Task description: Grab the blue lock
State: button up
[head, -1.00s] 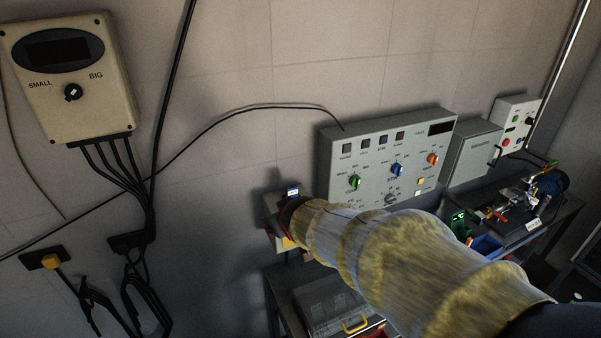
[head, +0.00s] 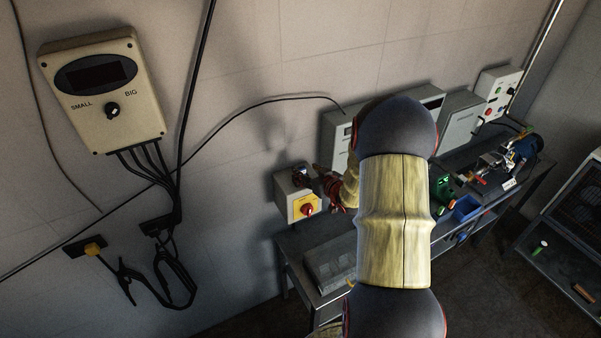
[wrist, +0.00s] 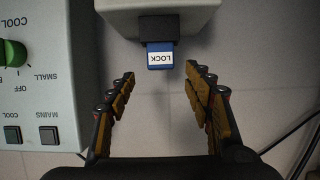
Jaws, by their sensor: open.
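The blue lock (wrist: 160,47) shows in the wrist view, with a white label reading LOCK upside down. It sticks out of a black fitting (wrist: 170,27) on a pale box at the top. My gripper (wrist: 160,82) is open, its two yellow-padded fingers on either side and just below the lock, with nothing between the tips. In the head view my arm reaches toward a grey box with a red knob on a yellow plate (head: 307,209). The lock is hard to make out there, and my gripper (head: 325,180) is partly hidden by my arm.
A grey control panel (wrist: 40,90) with a green knob stands left in the wrist view. In the head view, a workbench (head: 300,250) runs below the boxes. A beige SMALL/BIG box (head: 105,120) with hanging cables is on the wall at left.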

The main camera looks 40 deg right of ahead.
aim_at(302, 169)
jog(key=shift+f+p+x, duration=0.1)
jog(key=shift+p+x, duration=0.2)
jog(key=shift+x, duration=1.05)
jog(key=shift+f+p+x, duration=0.15)
jog(key=shift+p+x, duration=0.1)
jog(key=shift+x, duration=1.1)
jog(key=shift+s, duration=0.1)
jog(key=shift+c, duration=1.2)
jog(key=c, duration=1.1)
jog(key=shift+r, duration=0.1)
